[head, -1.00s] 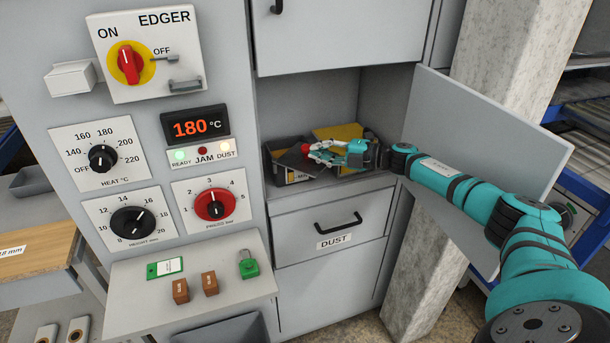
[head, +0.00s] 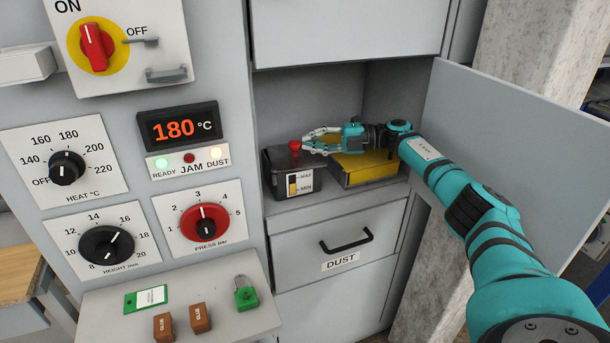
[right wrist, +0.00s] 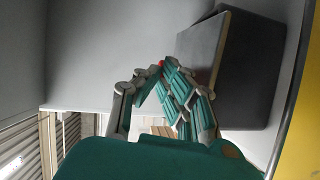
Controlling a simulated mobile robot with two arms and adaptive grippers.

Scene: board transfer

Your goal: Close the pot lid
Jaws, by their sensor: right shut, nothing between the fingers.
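The pot (head: 274,183) is a dark box with a MAX/MIN level window, inside the open cabinet compartment in the head view. Its dark lid (head: 280,160) lies flat across the top, with a red knob (head: 295,147). My right gripper (head: 307,142) is shut and empty at the knob, just above the lid; I cannot tell whether it touches. In the right wrist view the shut fingers (right wrist: 178,95) are beside the pot (right wrist: 245,70), and the red knob (right wrist: 161,64) shows just past them. My left gripper is in neither view.
A yellow box (head: 368,168) stands right of the pot, under my right wrist. The open cabinet door (head: 510,140) is beside my right arm. The DUST drawer (head: 340,240) is below. A control panel with a red PRESS dial (head: 205,222) is at left.

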